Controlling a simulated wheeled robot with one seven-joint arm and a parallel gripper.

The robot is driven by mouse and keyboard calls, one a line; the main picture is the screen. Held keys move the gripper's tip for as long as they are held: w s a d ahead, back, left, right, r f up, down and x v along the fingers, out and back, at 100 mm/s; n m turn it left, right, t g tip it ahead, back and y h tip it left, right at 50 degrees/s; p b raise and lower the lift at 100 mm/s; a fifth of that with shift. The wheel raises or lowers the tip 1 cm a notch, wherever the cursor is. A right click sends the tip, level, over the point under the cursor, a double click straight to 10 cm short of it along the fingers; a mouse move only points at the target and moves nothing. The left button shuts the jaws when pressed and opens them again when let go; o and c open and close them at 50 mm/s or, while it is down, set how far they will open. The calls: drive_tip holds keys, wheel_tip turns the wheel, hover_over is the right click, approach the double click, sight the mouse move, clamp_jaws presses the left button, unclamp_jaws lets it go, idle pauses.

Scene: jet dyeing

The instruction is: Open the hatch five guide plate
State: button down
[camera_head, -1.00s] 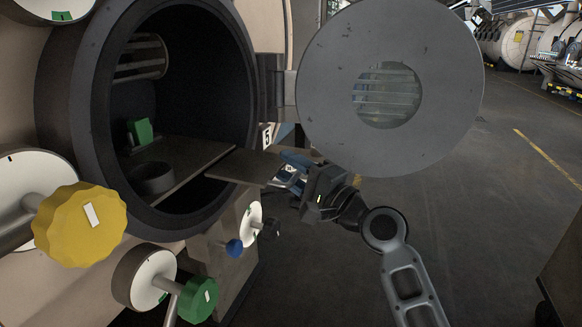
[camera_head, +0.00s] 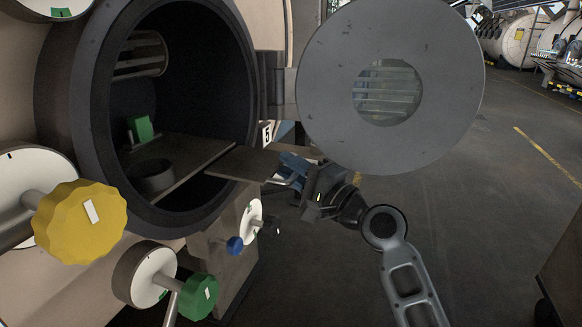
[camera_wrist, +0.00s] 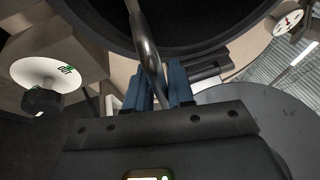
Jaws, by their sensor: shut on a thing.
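The guide plate (camera_head: 238,164) is a flat dark plate that sticks out level from the lower part of the open round hatch (camera_head: 88,110), beside the "5" label (camera_head: 267,134). My gripper (camera_head: 288,172) is at the plate's outer right end. In the wrist view its blue fingers (camera_wrist: 161,82) are shut on a curved metal bar (camera_wrist: 148,45), which looks like a handle. How the bar joins the plate is hidden. The round grey hatch door (camera_head: 320,90) with a window stands swung open to the right, above my gripper.
A yellow knob (camera_head: 75,225), a green knob (camera_head: 200,297) and a blue knob (camera_head: 235,245) stick out at the lower left. A white dial (camera_head: 251,222) sits below the plate. Clear floor (camera_head: 490,200) lies to the right.

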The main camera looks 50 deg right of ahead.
drive_tip(key=shift+r, duration=0.35)
drive_tip(key=shift+g, duration=0.5)
drive_tip(key=r+p, duration=0.1)
drive_tip(key=p, duration=0.1)
drive_tip(key=r+p, duration=0.2)
drive_tip(key=p, duration=0.1)
drive_tip(key=r+p, duration=0.2)
drive_tip(key=p, duration=0.1)
drive_tip(key=shift+w+a, duration=0.2)
drive_tip(key=shift+w, duration=0.2)
drive_tip(key=shift+f, duration=0.1)
drive_tip(key=c, duration=1.2)
unclamp_jaws()
drive_tip(key=shift+o, duration=0.2)
drive_tip(key=shift+f, duration=0.15)
